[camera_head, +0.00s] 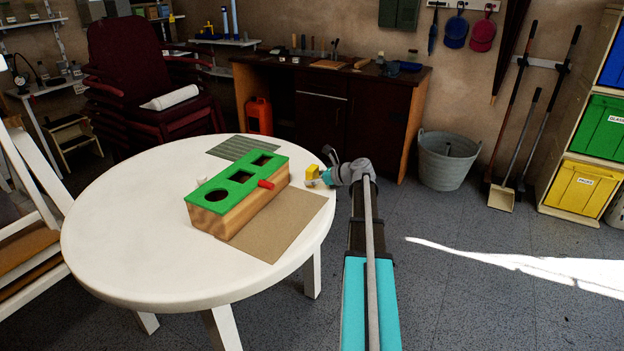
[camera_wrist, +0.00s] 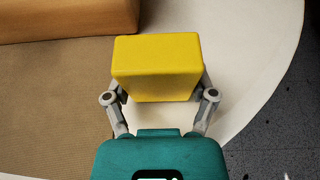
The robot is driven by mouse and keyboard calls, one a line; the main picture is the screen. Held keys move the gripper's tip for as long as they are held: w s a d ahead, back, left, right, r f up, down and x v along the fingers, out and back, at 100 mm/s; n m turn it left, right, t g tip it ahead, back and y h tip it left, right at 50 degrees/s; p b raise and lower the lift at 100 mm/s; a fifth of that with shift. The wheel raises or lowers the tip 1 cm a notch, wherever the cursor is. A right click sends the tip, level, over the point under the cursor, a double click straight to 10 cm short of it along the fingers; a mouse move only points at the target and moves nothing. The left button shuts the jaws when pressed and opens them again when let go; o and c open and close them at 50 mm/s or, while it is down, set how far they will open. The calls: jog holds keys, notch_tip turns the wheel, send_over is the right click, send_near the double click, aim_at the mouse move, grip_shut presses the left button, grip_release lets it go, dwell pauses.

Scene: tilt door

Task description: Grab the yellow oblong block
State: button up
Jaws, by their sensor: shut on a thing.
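The yellow oblong block (camera_wrist: 157,70) is between the fingers of my gripper (camera_wrist: 160,88) in the wrist view. In the head view the yellow block (camera_head: 312,172) shows small at the right side of the round table, at the tip of my gripper (camera_head: 318,179). The fingers are shut on the block's two sides, and their tips are partly hidden behind it. I cannot tell whether the block touches the table.
A small white piece (camera_head: 202,180) and a grey-green mat (camera_head: 232,148) lie on the white round table (camera_head: 130,235). The table edge is close by.

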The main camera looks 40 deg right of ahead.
jog(key=shift+r+p, duration=1.25)
jog(key=shift+r, duration=0.15)
jog(key=s+a+r+p, duration=0.3)
jog(key=s+r+p, duration=0.7)
jog(key=s, duration=0.3)
jog(key=shift+s+a, duration=0.2)
jog(key=shift+s, duration=0.1)
jog(key=shift+w, duration=0.15)
